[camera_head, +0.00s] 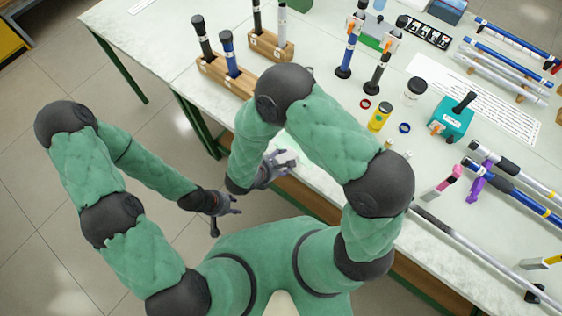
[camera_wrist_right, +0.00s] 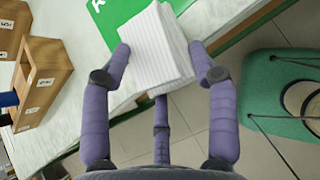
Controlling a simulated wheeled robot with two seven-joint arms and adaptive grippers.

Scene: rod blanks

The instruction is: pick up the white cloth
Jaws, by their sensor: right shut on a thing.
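The white cloth (camera_wrist_right: 158,45) is a folded, ribbed pad between the fingers of my right gripper (camera_wrist_right: 162,55) in the right wrist view. My right gripper is shut on it, with one finger on each side and a third finger beneath. In the head view the cloth (camera_head: 288,161) is a small pale patch at the right gripper (camera_head: 280,165), by the table's front edge. Part of it is hidden by the hand. My left gripper (camera_head: 226,213) is open and empty, off the table to the left.
A green mat (camera_wrist_right: 118,10) lies on the table beside the cloth. Wooden blocks (camera_head: 226,78) with upright rods stand at the back left. A yellow bottle (camera_head: 380,116), a white jar (camera_head: 414,90) and a teal device (camera_head: 453,118) stand to the right, with several rods beyond.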

